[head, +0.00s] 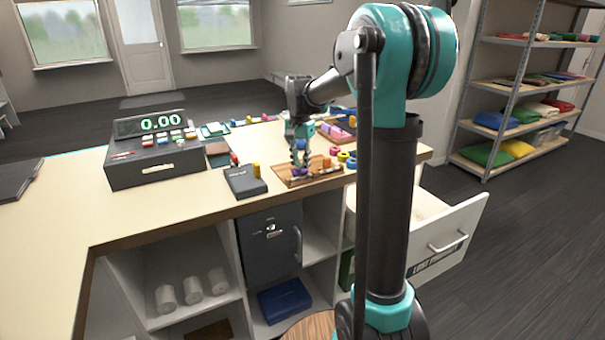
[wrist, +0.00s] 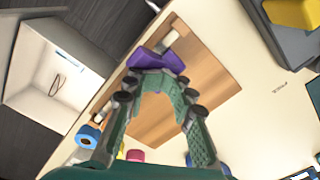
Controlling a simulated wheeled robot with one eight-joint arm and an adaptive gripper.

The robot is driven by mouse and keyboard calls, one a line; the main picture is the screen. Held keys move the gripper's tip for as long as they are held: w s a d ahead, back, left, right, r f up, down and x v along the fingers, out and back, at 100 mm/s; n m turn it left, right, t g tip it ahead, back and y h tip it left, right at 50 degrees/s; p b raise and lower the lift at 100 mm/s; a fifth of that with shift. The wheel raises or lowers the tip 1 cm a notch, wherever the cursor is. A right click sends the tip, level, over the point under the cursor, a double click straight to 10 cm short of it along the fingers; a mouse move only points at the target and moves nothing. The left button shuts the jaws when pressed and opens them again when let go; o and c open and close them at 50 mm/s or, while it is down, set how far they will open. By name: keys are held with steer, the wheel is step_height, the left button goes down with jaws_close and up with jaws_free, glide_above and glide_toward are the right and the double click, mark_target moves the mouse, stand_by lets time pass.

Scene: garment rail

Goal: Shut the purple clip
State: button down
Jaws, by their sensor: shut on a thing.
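The purple clip (wrist: 150,58) lies at the far end of the wooden tray in the wrist view, at my fingertips. My gripper (wrist: 158,80) has its two fingers closed in on the clip, and their tips hide part of it. The clip also shows small and partly covered in the head view (head: 301,172), on the wooden tray (head: 283,179) at the counter's front edge. My gripper (head: 300,164) points down over this tray. I cannot tell from these views how far the clip's own jaws are open.
Coloured rings, including a blue one (wrist: 88,137), lie right of the tray in the head view. A dark box (head: 245,182) with a yellow piece stands left of it. A cash register (head: 150,150) is farther left. An open white drawer (head: 440,240) juts out below the counter.

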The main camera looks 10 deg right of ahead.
steer(key=shift+w+a+f, duration=0.15)
steer(key=shift+w+a, duration=0.05)
steer(key=shift+a, duration=0.05)
steer(key=shift+s+a+r, duration=0.1)
steer(key=shift+r, duration=0.5)
step_height(320, 180, up, 8)
steer(key=shift+s+d, duration=0.35)
steer(key=shift+s, duration=0.1)
steer(key=shift+f, duration=0.15)
stand_by(0.6)
